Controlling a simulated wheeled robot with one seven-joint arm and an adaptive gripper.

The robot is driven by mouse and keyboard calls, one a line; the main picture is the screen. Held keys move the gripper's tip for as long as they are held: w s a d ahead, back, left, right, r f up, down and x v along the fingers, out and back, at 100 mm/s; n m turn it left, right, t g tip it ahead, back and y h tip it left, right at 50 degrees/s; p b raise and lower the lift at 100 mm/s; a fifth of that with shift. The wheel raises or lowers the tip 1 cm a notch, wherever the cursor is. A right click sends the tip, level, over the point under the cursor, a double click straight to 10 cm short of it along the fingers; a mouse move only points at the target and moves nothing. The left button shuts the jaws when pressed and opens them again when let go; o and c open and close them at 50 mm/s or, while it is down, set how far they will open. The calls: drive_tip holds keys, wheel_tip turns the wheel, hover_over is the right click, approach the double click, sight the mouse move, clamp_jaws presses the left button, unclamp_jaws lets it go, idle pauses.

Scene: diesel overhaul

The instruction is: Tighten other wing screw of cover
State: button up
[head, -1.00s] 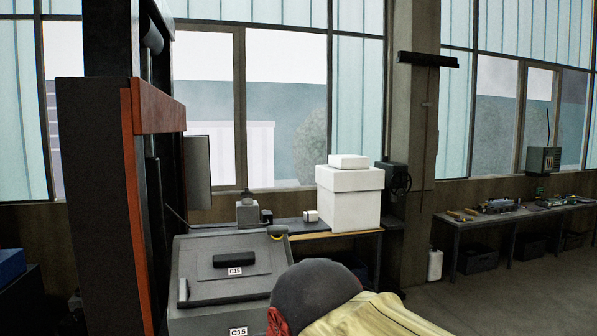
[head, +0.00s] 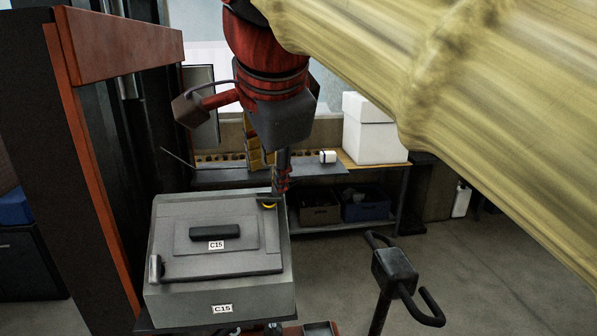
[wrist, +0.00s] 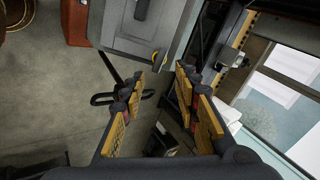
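The grey box (head: 220,308) marked C15 stands at lower left in the head view with its cover (head: 240,264) on. The cover has a black handle (head: 215,231). A grey wing screw (head: 155,268) stands at the cover's front left corner. My gripper (head: 270,168) is above and behind that corner. In the wrist view my gripper (wrist: 158,84) is open and empty, its yellow-padded fingers apart, with the screw beyond them.
An orange and black frame (head: 95,180) stands left of the box. A bench with a white box (head: 372,130) and crates (head: 365,205) beneath is behind. A black stand with a handle (head: 395,275) is at right. The floor further right is clear.

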drive_tip(key=f+n+p, duration=0.1)
drive_tip(key=n+p, duration=0.2)
drive_tip(key=n, duration=0.7)
drive_tip(key=w+f+n+p, duration=0.1)
drive_tip(key=n+p, duration=0.2)
drive_tip(key=n, duration=0.8)
drive_tip(key=w+f+n+p, duration=0.1)
drive_tip(key=n+p, duration=0.2)
drive_tip(key=n, duration=0.7)
drive_tip(key=shift+a+f, duration=0.15)
drive_tip(key=shift+a, duration=0.15)
drive_tip(key=shift+w+a+f, duration=0.1)
drive_tip(key=shift+w, duration=0.05)
